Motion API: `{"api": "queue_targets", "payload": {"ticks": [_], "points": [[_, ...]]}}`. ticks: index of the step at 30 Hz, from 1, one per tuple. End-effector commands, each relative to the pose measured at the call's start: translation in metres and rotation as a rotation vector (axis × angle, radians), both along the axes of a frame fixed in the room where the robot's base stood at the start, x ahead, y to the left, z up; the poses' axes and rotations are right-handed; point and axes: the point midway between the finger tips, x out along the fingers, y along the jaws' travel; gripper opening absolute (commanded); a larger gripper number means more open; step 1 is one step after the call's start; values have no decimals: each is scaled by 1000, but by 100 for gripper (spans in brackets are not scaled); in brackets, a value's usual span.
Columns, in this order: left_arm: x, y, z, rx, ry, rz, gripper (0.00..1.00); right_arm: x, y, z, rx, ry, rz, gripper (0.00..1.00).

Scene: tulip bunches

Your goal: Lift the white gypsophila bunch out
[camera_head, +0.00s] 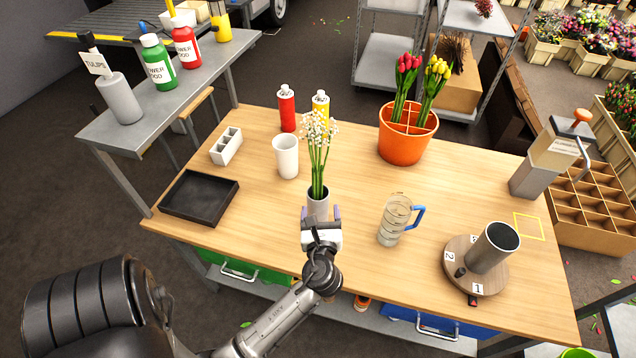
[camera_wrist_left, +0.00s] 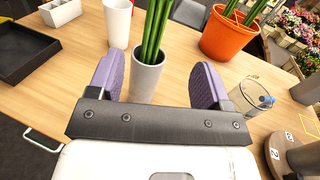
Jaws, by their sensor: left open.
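The white gypsophila bunch (camera_head: 319,138) stands upright in a small grey vase (camera_head: 317,200) near the middle of the wooden table. Its green stems (camera_wrist_left: 156,30) and the grey vase (camera_wrist_left: 146,82) also show in the left wrist view, where the white flowers are out of frame. My left gripper (camera_head: 321,215) is open at the front of the vase. In the left wrist view its two purple fingers (camera_wrist_left: 156,85) are spread to either side of the vase, with gaps, holding nothing. My right gripper is not in view.
A white cup (camera_head: 286,156) stands behind left of the vase, a clear jug with a blue handle (camera_head: 394,220) to its right. An orange pot (camera_head: 403,142) with tulips, two spray cans, a black tray (camera_head: 199,196) and a round turntable (camera_head: 475,265) with a grey cup surround it.

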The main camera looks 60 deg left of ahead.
Motion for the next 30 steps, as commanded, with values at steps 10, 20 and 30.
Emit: {"api": "queue_targets", "payload": {"ticks": [10, 20, 30], "points": [[27, 49, 4, 40, 30, 3, 72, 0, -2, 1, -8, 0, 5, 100], [41, 74, 2, 35, 29, 2, 72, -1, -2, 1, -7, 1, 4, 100], [53, 107, 5, 37, 29, 3, 72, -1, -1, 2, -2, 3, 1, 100]]}}
